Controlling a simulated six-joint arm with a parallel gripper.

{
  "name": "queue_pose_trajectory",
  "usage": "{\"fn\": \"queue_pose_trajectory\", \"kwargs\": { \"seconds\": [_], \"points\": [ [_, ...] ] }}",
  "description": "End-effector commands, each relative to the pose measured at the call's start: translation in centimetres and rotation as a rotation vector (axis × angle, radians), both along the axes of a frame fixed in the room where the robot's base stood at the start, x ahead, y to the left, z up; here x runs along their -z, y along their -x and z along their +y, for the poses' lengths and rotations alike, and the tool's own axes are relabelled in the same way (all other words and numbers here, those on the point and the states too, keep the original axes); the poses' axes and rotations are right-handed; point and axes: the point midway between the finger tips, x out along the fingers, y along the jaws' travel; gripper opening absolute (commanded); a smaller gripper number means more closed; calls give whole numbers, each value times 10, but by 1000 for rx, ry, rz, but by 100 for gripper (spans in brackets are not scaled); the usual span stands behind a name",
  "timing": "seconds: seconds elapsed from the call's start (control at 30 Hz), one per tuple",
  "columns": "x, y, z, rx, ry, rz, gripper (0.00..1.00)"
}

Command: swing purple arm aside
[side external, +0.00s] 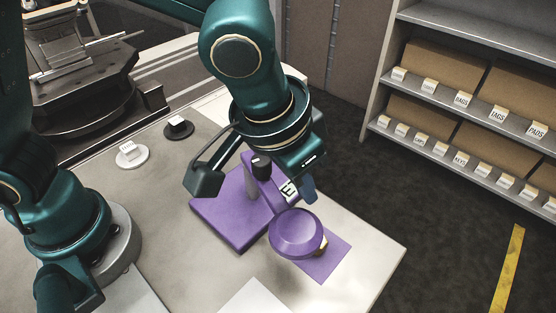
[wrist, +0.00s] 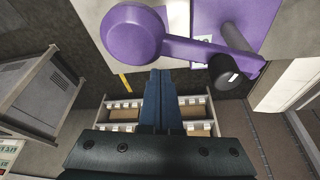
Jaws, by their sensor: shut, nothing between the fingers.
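The purple arm (side external: 268,190) is a flat bar running from a black-knobbed post (side external: 261,167) to a round purple disc (side external: 297,233). The post stands on a purple base plate (side external: 222,212). The disc hangs over a purple square (side external: 325,262) on the table and partly hides it. In the wrist view the purple arm (wrist: 195,51) runs from the disc (wrist: 132,33) to the black knob (wrist: 222,69). My gripper (side external: 309,190) is shut and empty, its dark blue fingers beside the bar's far side in the side view. In the wrist view its fingertips (wrist: 160,73) appear just below the bar; contact is unclear.
A white round stand (side external: 132,157) and a black one (side external: 179,129), each with a card, sit at the table's back left. A pale sheet (side external: 255,300) lies at the front edge. Shelving (side external: 470,100) with boxes stands beyond the table. The table's right corner is clear.

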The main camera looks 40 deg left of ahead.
Motion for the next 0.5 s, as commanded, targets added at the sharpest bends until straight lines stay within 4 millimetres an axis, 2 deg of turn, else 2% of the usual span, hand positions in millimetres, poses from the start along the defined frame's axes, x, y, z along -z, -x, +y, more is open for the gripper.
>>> {"fn": "queue_pose_trajectory", "kwargs": {
  "seconds": [0.17, 0.5],
  "points": [
    [0, 11, 2, 92, 0, 1, 0],
    [0, 43, 13, 396, 2, 0, 0]
  ]
}}
